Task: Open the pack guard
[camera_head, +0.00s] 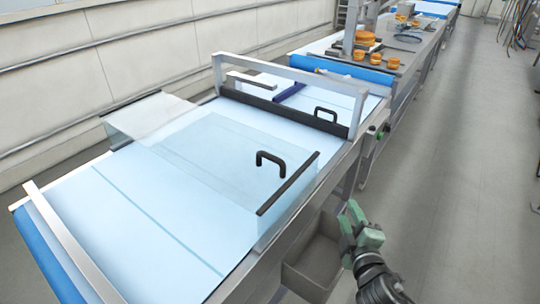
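The pack guard (222,150) is a clear, see-through cover over the conveyor belt in the middle of the head view. It has a black arched handle (271,162) and a dark edge strip on its right side. The guard looks lowered over the belt. My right gripper (357,222), with green fingers, is at the lower right, beside the conveyor and to the right of the guard, apart from the handle. Whether its fingers are parted is not clear. My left gripper does not show.
A grey bin (314,262) hangs at the conveyor's near right side, close to my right gripper. A metal frame (285,78) spans the belt behind the guard, with a second black handle (326,114) nearby. Orange items (366,38) sit on a far worktop. The floor at right is clear.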

